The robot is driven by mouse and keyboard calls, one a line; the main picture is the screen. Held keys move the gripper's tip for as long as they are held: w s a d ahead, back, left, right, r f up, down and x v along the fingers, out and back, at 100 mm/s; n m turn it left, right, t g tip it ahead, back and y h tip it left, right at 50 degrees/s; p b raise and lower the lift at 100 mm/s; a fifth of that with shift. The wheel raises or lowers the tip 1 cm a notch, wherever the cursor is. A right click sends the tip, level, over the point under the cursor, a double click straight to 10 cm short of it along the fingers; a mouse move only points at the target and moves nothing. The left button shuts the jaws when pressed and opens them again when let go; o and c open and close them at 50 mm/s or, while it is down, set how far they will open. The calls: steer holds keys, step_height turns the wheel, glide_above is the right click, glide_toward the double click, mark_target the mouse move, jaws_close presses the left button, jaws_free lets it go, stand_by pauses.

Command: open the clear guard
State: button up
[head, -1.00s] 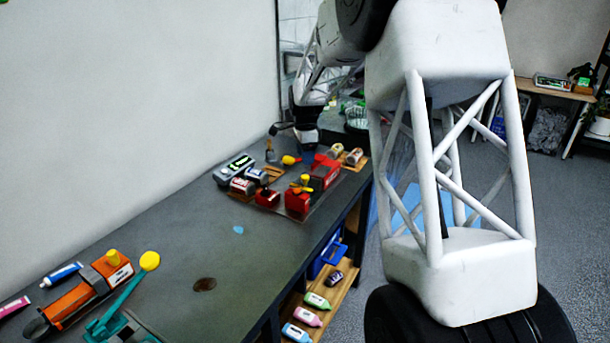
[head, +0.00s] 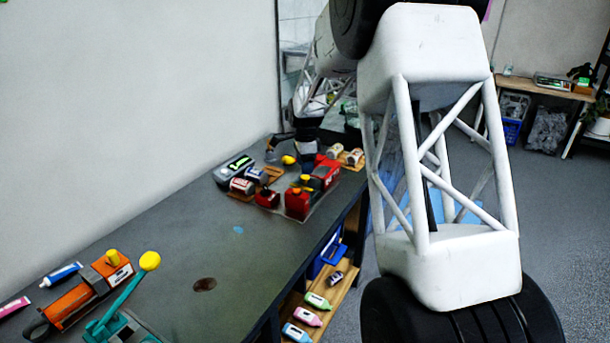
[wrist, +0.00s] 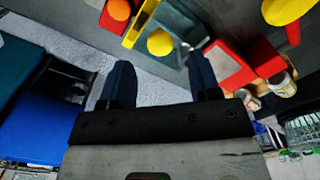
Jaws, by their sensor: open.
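My gripper (wrist: 162,78) shows in the wrist view with two dark fingers apart and nothing between them. In the head view my gripper (head: 305,147) is at the far end of the bench, close above the red devices (head: 298,203). In the wrist view a round yellow knob (wrist: 160,41) lies just beyond the fingertips, beside a yellow bar (wrist: 139,22). A red block (wrist: 229,66) is just beyond the right finger. I cannot clearly pick out the clear guard; a greyish, glassy-looking patch lies near the yellow knob, but its edges are unclear.
White-labelled containers (head: 336,152) stand right of the red devices, and grey bottles (head: 236,167) lie left. An orange device (head: 92,284) and a teal device with a yellow-tipped lever (head: 150,261) are nearer. The bench middle is mostly clear. A wall runs along the left.

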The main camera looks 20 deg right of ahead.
mark_target(308, 185)
steer(key=shift+f, duration=2.1)
